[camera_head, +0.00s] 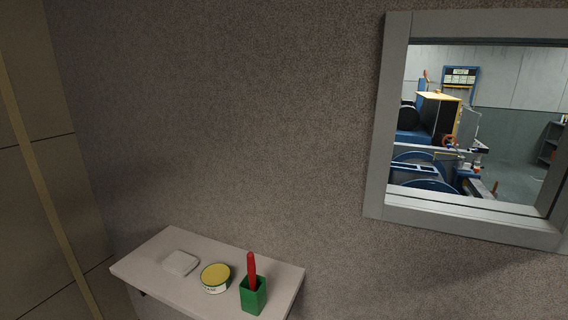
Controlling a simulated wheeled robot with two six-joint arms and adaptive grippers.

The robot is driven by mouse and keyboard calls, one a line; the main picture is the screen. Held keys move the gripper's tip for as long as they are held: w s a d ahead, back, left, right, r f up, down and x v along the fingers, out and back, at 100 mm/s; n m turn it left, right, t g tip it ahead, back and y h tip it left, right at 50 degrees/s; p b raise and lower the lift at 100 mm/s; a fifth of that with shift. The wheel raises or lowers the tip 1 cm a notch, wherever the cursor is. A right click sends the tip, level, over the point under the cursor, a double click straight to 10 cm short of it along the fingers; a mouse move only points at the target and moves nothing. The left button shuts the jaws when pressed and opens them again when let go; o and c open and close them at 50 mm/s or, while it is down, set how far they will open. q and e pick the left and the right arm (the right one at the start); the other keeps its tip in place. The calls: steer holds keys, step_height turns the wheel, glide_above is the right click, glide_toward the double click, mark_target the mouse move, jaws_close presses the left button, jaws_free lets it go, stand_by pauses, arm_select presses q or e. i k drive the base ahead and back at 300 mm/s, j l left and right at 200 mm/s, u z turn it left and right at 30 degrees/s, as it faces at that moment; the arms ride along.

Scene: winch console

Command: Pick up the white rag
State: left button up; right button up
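A white, flat, folded-looking piece that appears to be the white rag (181,263) lies on the left part of a small pale wall shelf (163,247). Nothing covers it. Neither of my grippers shows in the head view, so their position relative to the rag is not visible.
A round tin with a yellow top (215,277) stands right of the rag. Right of it, a green square cup (253,297) holds a red-handled object (251,268). A grey-framed window (398,120) shows blue and yellow machinery. A beige panelled surface (35,200) stands at the left.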

mark_target(179, 263)
steer(key=j+z, duration=0.4)
steer(key=j, duration=0.65)
steer(key=j+z, duration=0.35)
steer(key=j, duration=0.7)
